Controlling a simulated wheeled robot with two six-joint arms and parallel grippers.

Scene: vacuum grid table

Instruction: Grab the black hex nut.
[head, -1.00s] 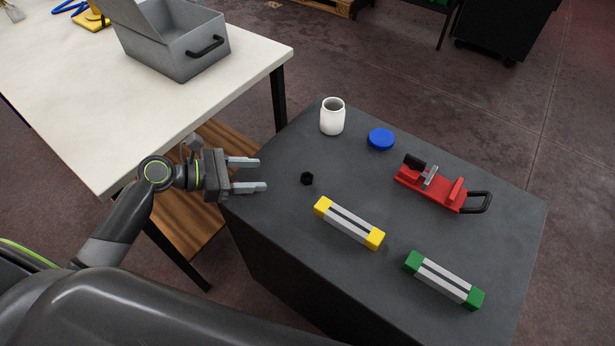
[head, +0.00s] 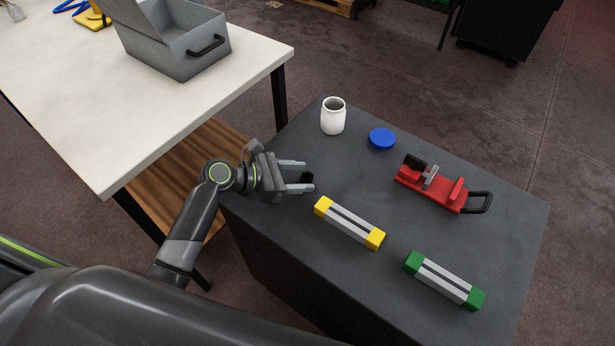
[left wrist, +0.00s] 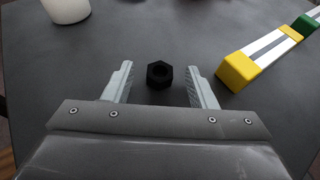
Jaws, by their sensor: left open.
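The black hex nut (head: 307,178) lies on the dark grey table, partly hidden by a finger of my left gripper (head: 300,176) in the head view. The left gripper is open and empty. My right gripper is not in view.
On the dark table (head: 270,235) a yellow-ended bar (head: 349,223) lies close to the right of the gripper. A white jar (head: 333,117), a blue lid (head: 382,139), a red clamp-like tool (head: 430,184) and a green-ended bar (head: 444,280) stand farther off. A white table (head: 110,120) adjoins at left.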

